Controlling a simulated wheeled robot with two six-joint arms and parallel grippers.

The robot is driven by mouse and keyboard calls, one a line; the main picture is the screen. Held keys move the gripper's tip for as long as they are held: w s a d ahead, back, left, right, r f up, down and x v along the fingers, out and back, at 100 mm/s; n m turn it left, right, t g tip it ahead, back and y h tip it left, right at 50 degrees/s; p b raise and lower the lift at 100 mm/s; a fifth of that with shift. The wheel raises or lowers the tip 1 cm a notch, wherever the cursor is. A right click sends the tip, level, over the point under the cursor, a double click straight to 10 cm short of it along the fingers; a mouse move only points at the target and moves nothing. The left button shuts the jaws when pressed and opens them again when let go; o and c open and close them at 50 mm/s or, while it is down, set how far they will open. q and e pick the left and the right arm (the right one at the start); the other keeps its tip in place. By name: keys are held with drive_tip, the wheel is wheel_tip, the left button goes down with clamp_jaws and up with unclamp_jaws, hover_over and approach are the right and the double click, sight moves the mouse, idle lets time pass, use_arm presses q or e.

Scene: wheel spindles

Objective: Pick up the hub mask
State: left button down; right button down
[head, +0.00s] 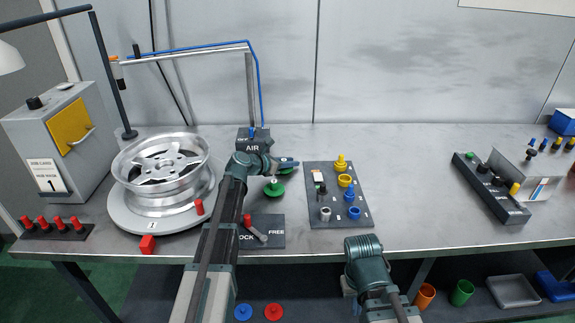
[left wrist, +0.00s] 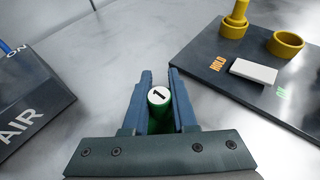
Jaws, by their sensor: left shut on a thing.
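My left gripper (head: 288,164) is over the bench between the AIR box and the dark tool board. In the left wrist view its two blue fingers (left wrist: 158,100) are shut on a small green piece with a round white top marked 1 (left wrist: 158,97). Its lower part is hidden between the jaws. A green disc-shaped piece with a short pale-topped stem (head: 274,188) shows just below the gripper in the head view. I cannot tell whether it is apart from the held piece. My right gripper (head: 365,258) is at the bench's front edge; its jaws are not clear.
A silver wheel (head: 163,170) lies on a round stand (head: 125,217) at left. The AIR box (head: 253,140) is behind my left gripper. The tool board (head: 338,210) holds yellow, blue and other small parts. A LOCK/FREE lever plate (head: 272,231) is in front.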

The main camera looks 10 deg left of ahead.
sight(282, 160)
use_arm(q)
drive_tip(key=shift+r+p, duration=6.65)
drive_tip(key=shift+r, duration=0.1)
drive_tip(key=shift+n+t+y, duration=0.3)
drive_tip(key=shift+n+t, duration=0.1)
drive_tip(key=shift+t, duration=0.1)
drive_tip(key=s+a+f+b, duration=0.1)
drive_tip(key=b, duration=0.1)
drive_tip(key=s+a+f+b, duration=0.1)
drive_tip(key=f+b, duration=0.1)
drive_tip(key=shift+s+f, duration=0.15)
drive_tip(key=shift+s, duration=0.05)
drive_tip(key=f+b, duration=0.6)
drive_tip(key=b, duration=0.1)
drive_tip(key=f+b, duration=0.3)
drive_tip(key=f, duration=0.1)
drive_tip(key=shift+s+a, duration=0.15)
drive_tip(key=shift+a, duration=0.15)
